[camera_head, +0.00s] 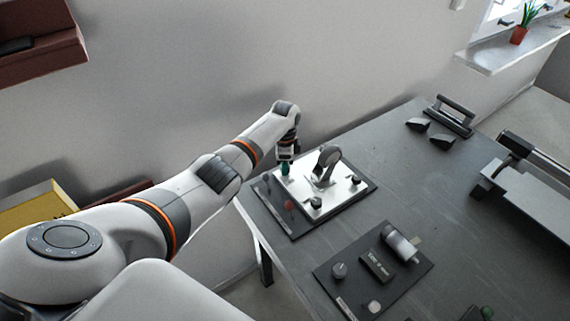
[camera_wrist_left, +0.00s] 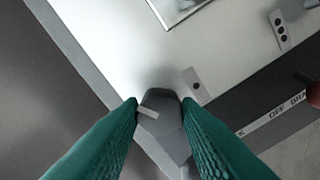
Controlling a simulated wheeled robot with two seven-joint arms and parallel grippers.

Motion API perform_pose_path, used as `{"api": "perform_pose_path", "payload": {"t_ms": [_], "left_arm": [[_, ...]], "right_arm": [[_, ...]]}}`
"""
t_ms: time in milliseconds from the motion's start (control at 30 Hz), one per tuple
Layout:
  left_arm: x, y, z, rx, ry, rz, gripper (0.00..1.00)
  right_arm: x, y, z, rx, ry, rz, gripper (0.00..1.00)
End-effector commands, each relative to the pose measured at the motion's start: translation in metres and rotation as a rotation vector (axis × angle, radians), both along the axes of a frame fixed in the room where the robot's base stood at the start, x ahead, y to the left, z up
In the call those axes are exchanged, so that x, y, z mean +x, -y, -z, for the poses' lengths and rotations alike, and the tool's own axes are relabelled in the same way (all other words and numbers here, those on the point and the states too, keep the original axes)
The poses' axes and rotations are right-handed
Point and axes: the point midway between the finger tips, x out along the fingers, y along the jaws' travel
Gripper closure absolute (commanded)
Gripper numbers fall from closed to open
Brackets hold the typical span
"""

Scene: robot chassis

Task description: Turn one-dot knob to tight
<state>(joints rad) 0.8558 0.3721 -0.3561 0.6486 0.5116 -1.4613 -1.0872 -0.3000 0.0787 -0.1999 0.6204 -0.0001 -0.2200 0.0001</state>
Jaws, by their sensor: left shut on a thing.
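The white plate (camera_head: 338,199) lies on a dark board on the grey table, with dark knobs near its corners. My left gripper (camera_head: 285,170) points down at the plate's far-left corner. In the left wrist view its green fingers (camera_wrist_left: 160,112) are shut on a dark grey knob (camera_wrist_left: 160,104), one on each side. The knob has a short white mark on its top. A small tag with a single dot (camera_wrist_left: 196,86) is beside this knob. A tag with several dots (camera_wrist_left: 281,30) is farther off at upper right. In the head view the gripper hides the held knob. My right gripper is not in view.
A grey ring-shaped handle (camera_head: 325,166) rises from the plate's middle, right of the gripper. A red knob (camera_head: 289,205) sits on the dark board's front strip. A second board (camera_head: 372,268) with knobs is nearer. Table between the boards is clear.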

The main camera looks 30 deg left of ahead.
Motion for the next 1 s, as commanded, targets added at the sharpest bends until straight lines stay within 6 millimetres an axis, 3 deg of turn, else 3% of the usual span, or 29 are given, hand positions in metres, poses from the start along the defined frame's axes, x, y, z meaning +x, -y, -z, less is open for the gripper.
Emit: {"api": "perform_pose_path", "payload": {"t_ms": [100, 133, 267, 667, 1000], "left_arm": [[0.0, 0.0, 0.0, 0.0, 0.002, -0.001, 0.93], [0.0, 0.0, 0.0, 0.0, 0.002, -0.001, 0.67], [0.0, 0.0, 0.0, 0.0, 0.001, -0.001, 0.48], [0.001, -0.001, -0.009, 0.0, 0.001, -0.001, 0.48], [0.001, -0.001, -0.076, 0.002, 0.006, -0.001, 0.48]], "right_arm": [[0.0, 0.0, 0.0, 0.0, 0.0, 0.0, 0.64], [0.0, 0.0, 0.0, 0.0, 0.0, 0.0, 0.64], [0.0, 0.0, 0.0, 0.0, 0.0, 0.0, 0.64], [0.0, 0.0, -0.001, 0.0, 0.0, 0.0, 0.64], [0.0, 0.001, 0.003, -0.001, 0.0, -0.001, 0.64]]}}
